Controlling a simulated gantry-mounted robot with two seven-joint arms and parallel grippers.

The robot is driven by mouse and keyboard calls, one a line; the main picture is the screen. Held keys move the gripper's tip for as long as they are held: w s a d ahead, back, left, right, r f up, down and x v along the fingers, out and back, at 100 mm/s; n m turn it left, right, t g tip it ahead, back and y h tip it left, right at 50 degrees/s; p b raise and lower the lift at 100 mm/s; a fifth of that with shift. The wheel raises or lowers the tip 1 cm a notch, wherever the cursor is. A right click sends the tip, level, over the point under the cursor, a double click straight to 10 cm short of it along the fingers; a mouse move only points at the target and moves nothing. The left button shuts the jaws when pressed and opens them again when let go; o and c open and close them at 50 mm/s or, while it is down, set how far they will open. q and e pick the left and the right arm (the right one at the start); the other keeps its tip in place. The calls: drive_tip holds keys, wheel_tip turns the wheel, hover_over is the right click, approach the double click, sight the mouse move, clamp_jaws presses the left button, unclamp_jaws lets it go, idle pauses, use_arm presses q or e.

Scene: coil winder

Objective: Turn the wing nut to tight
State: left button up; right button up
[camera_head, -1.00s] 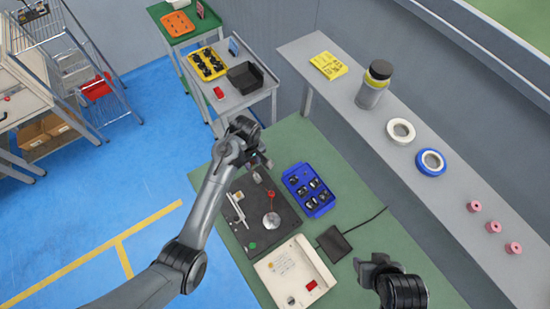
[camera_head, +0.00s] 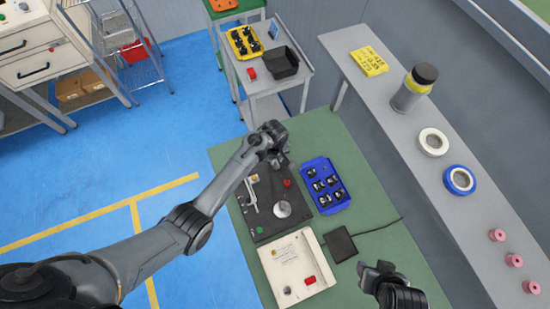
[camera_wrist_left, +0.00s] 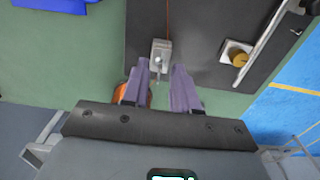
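A small grey metal block (camera_wrist_left: 161,50) with a bolt-like piece on it stands at the edge of the black base plate (camera_wrist_left: 205,20) in the left wrist view. A thin orange wire runs from it. I cannot make out the wing nut's wings for certain; the small part (camera_wrist_left: 158,62) on the block's near face may be it. My left gripper (camera_wrist_left: 161,70) is open, its two purple-grey fingers apart on either side of that part. In the head view my left gripper (camera_head: 281,160) hides the block. My right gripper (camera_head: 374,268) appears open and empty over the table's front right.
On the green table (camera_head: 375,200), a blue tray (camera_head: 325,186) of black parts stands right of the base plate, near a silver disc (camera_head: 282,209) and red knob. A cream control box (camera_head: 297,268) and black pedal (camera_head: 340,244) lie in front. A brass knob (camera_wrist_left: 240,58) is close by.

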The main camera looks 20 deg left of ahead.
use_arm(q)
drive_tip(key=shift+f, duration=0.15)
clamp_jaws()
idle(0.4)
